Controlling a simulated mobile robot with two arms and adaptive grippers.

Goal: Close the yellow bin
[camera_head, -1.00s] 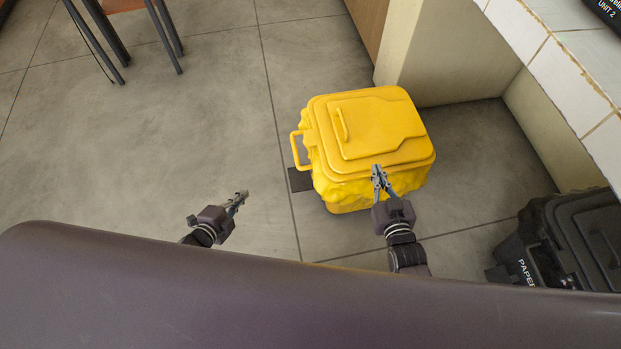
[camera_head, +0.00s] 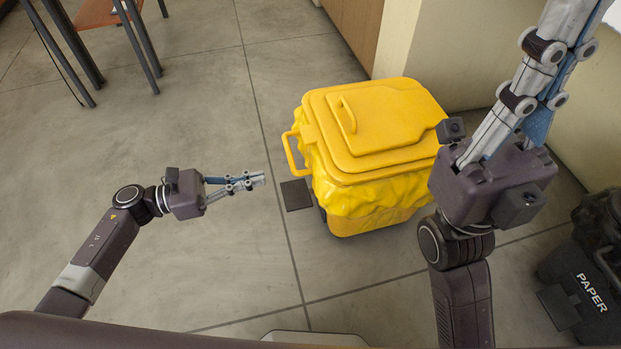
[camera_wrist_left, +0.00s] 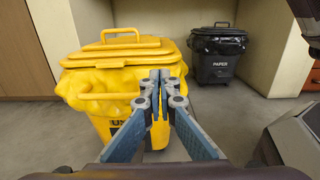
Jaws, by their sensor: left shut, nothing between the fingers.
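The yellow bin (camera_head: 375,205) stands upright on the floor, its yellow bag showing below the rim. Its lid (camera_head: 385,125) with a raised handle lies over the top and looks down, nearly level; I cannot tell if it is fully seated. The bin also shows in the left wrist view (camera_wrist_left: 85,90), with a side bar handle partly behind my fingers. My left gripper (camera_head: 260,178) is shut and empty, left of the bin and apart from it. My right gripper (camera_head: 567,20) is raised close to the camera, right of the bin; its fingertips run to the top edge, so its opening is unclear.
A dark pedal plate (camera_head: 296,195) lies at the bin's left foot. A black PAPER bin (camera_head: 590,280) stands at lower right. A pale wall (camera_head: 450,50) is behind the yellow bin. Chair legs (camera_head: 135,40) are at upper left.

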